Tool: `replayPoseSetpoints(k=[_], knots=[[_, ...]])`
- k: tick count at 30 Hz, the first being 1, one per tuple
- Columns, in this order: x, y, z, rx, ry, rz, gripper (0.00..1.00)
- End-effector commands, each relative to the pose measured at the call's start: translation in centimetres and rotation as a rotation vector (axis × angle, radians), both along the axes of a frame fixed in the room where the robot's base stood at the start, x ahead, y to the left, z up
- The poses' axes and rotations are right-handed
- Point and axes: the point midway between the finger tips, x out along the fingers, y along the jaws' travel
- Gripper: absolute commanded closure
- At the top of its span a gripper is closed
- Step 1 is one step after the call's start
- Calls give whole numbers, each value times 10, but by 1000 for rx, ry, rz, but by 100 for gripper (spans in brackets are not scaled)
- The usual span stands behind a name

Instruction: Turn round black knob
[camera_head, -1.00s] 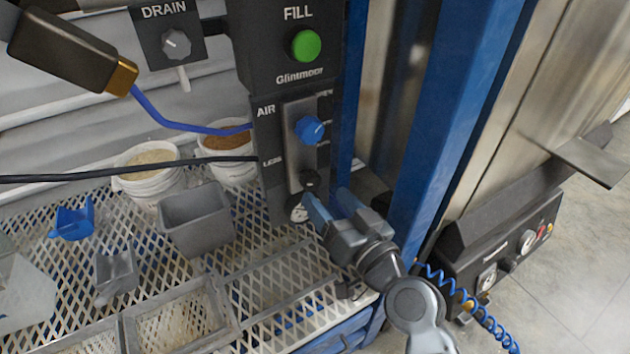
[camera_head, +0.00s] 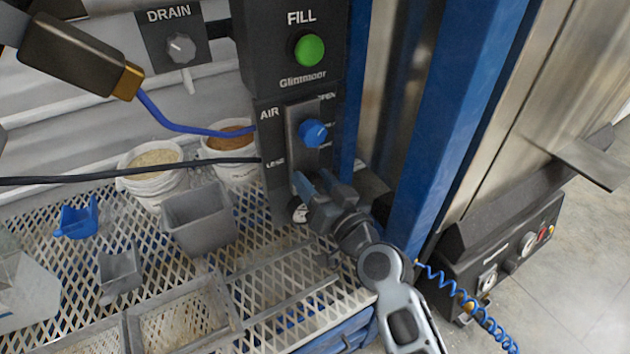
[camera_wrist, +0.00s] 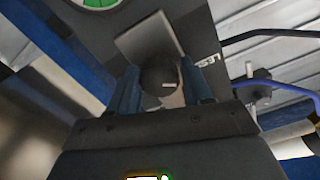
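The round black knob (camera_wrist: 158,80) shows in the wrist view between the two blue fingers of my gripper (camera_wrist: 160,88), with a short pale mark on its face. The fingers stand on either side of it, apart enough to be open. I cannot tell whether either finger touches it. In the head view my gripper (camera_head: 318,185) is at the lower end of the AIR panel (camera_head: 277,160), below the blue knob (camera_head: 313,133). There the fingers hide the black knob.
A small gauge (camera_head: 299,213) sits just below the fingers. The green FILL button (camera_head: 309,49) and the grey DRAIN knob (camera_head: 181,47) are higher up. A blue post (camera_head: 436,130) stands right of the panel. A grey bin (camera_head: 199,222) stands on the mesh shelf at left.

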Motion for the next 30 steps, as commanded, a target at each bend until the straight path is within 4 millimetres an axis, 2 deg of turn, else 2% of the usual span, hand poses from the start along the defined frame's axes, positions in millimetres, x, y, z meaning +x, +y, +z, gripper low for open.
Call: replayPoseSetpoints(k=[1,11,20,30], knots=[[0,0,0,0,0,0,56],[0,0,0,0,0,0,87],[0,0,0,32,22,0,87],[0,-1,-1,216,146,-1,87]])
